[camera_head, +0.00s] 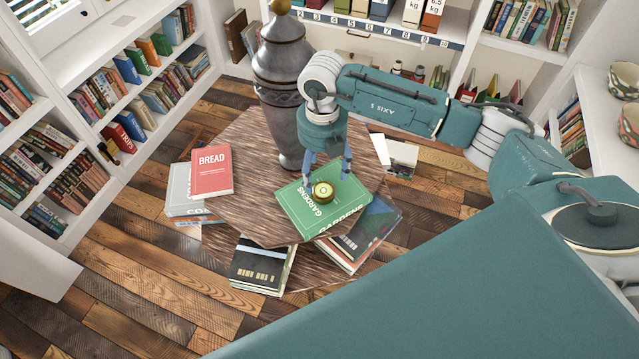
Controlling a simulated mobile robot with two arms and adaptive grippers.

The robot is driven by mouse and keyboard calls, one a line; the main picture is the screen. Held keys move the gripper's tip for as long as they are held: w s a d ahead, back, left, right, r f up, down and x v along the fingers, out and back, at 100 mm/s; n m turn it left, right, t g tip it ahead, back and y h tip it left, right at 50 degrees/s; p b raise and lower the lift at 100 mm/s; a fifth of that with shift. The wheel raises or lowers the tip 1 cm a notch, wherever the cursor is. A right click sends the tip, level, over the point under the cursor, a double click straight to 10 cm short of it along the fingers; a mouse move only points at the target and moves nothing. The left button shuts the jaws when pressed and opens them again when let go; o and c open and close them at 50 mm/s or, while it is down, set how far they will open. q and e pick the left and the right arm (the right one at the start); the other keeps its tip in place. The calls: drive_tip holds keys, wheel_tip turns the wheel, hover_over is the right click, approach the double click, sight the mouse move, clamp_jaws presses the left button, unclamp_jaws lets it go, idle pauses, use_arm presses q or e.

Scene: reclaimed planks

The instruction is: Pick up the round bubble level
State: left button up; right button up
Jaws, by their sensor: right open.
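The round bubble level (323,193) is a small brass-coloured disc with a greenish top. It lies on a green book titled GARDENS (300,208), on the wooden table (250,215). My right gripper (328,176) points down at the level from above, its two blue fingers apart on either side of it. The gripper is open. I cannot tell how far the fingertips are above the book. My left gripper is not in view.
A tall dark urn (283,80) stands on the table close behind my right gripper. A red BREAD book (212,171) lies at the table's left. More books (262,265) are stacked below the tabletop. Bookshelves (110,130) line the room.

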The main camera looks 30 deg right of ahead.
sight(323, 192)
drive_tip(key=shift+s+f+p, duration=0.15)
drive_tip(key=shift+s+f, duration=0.05)
drive_tip(key=shift+f, duration=0.35)
drive_tip(key=shift+s+f+p, duration=0.15)
drive_tip(key=shift+s+f, duration=0.05)
drive_tip(key=shift+f, duration=0.35)
wheel_tip(323, 192, down, 5)
drive_tip(key=shift+w+d+r+p, duration=0.1)
drive_tip(key=shift+w+r+p, duration=0.1)
drive_tip(key=shift+p, duration=0.95)
drive_tip(key=shift+f, duration=0.4)
drive_tip(key=shift+c, duration=0.5)
drive_tip(key=c, duration=0.9)
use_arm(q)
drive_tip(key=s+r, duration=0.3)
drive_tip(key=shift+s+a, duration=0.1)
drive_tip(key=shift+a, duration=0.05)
use_arm(e)
drive_tip(key=c, duration=0.3)
